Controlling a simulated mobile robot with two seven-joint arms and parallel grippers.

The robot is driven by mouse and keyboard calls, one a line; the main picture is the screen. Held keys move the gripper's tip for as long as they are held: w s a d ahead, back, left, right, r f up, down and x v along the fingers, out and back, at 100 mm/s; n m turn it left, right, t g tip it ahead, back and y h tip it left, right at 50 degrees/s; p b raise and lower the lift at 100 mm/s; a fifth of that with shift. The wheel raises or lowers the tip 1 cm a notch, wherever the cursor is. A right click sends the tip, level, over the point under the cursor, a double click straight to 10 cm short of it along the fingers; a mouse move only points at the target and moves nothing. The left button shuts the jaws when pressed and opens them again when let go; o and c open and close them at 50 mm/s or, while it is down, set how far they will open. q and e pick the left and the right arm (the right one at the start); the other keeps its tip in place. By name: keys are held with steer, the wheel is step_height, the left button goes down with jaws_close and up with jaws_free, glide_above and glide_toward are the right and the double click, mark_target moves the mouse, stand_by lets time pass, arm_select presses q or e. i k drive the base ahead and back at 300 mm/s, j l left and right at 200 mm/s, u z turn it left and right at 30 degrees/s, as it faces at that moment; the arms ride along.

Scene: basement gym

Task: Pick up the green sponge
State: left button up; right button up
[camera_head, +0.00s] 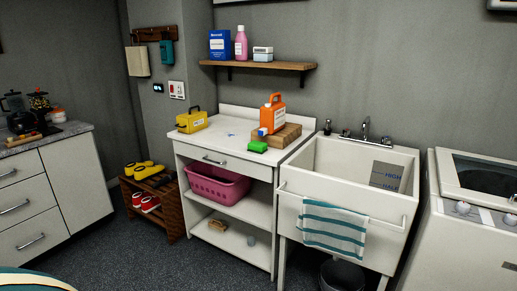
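The green sponge (258,146) lies on the white counter (225,142), near its front right edge. It is just in front of a wooden block (284,137) that bears an orange bottle (273,113). The sponge looks unobstructed from here. Neither of my grippers shows in the head view.
A white utility sink (340,160) with a striped towel (333,228) stands right of the counter. A yellow box-like item (191,121) sits at the counter's left. A wooden shelf (260,65) hangs above. Dark floor (190,268) is open in front. A shoe rack (171,212) stands left.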

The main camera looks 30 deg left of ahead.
mark_target(255, 146)
steer(key=i+j, duration=0.15)
steer(key=j, duration=0.3)
steer(key=i+j+z, duration=0.15)
steer(key=j, duration=0.3)
steer(key=i+j, duration=0.1)
steer(key=j, duration=0.35)
steer(key=i+j+z, duration=0.1)
steer(key=j, duration=0.35)
steer(key=i+j+z, duration=0.1)
steer(key=j, duration=0.35)
